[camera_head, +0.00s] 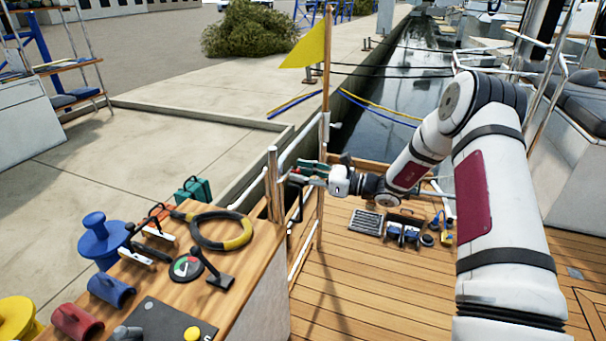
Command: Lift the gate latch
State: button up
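My gripper (312,173) is at the end of my white arm, reaching in from the right at the gate by the cockpit edge. Dark and greenish parts show around the fingertips. The latch itself is too small and too covered to make out, so I cannot tell whether the fingers touch it. Whether the fingers are open or shut is also unclear.
A wooden pole with a yellow flag (307,49) stands close beside my gripper.

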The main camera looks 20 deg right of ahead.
grip_shut()
jog(key=shift+r, duration=0.15)
jog(key=r+n, duration=0.1)
jog(key=n, duration=0.2)
jog(key=s+r+n, duration=0.1)
jog(key=n, duration=0.1)
jog(key=a+r+n+b, duration=0.1)
jog(key=n, duration=0.2)
jog(key=shift+s+r+n, duration=0.25)
jog(key=shift+r+n, duration=0.05)
jog(key=s+a+n+b, duration=0.1)
jog(key=n+b, duration=0.1)
jog(key=n, duration=0.1)
jog(key=s+r+n+b, duration=0.1)
jog(key=n+b, duration=0.2)
jog(key=s+a+n+b, duration=0.1)
jog(key=n+b, duration=0.2)
jog(key=shift+s+a+r, duration=0.3)
jog(key=shift+r, duration=0.05)
jog(key=shift+n, duration=0.3)
